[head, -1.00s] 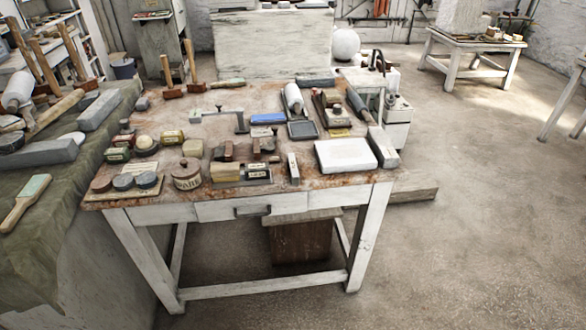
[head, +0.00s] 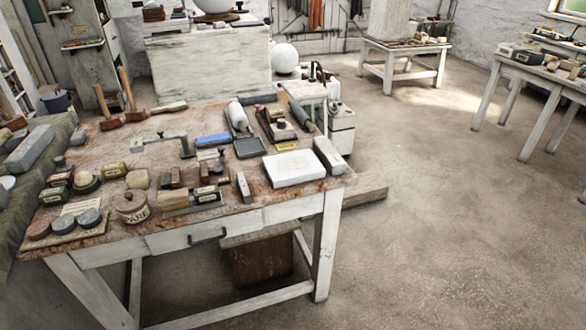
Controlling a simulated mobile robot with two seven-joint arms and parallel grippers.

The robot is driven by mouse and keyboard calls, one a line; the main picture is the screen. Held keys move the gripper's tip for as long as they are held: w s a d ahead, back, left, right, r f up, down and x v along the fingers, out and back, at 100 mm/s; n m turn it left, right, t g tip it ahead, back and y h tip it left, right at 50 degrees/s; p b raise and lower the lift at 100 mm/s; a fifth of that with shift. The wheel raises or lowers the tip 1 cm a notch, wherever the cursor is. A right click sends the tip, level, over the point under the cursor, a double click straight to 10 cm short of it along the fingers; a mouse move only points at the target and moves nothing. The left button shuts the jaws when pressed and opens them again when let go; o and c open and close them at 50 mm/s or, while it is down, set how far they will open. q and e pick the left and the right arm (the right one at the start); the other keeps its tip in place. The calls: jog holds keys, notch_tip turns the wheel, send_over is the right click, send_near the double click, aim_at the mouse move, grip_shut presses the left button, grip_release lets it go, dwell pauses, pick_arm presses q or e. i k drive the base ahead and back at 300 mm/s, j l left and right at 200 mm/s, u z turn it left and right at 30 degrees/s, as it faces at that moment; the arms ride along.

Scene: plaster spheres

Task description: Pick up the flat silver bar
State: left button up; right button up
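I cannot tell for sure which thing is the flat silver bar. One candidate is a flat silvery-grey strip (head: 192,208) at the front of the worktable, beside a tan block and labelled pieces. Another is a small narrow pale grey bar (head: 243,187) just to its right, near the table's front edge. Both lie on the brown, worn top of the white-legged worktable (head: 250,215). Neither of my grippers shows in the head view.
Two mallets (head: 133,105) stand at back left. Open concrete floor (head: 430,200) lies to the right.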

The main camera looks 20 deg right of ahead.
aim_at(247, 195)
jog(key=i+l+u, duration=0.25)
jog(key=l+u, duration=0.2)
jog(key=l, duration=0.3)
jog(key=i+l+u, duration=0.25)
jog(key=l, duration=0.15)
jog(key=k, duration=0.1)
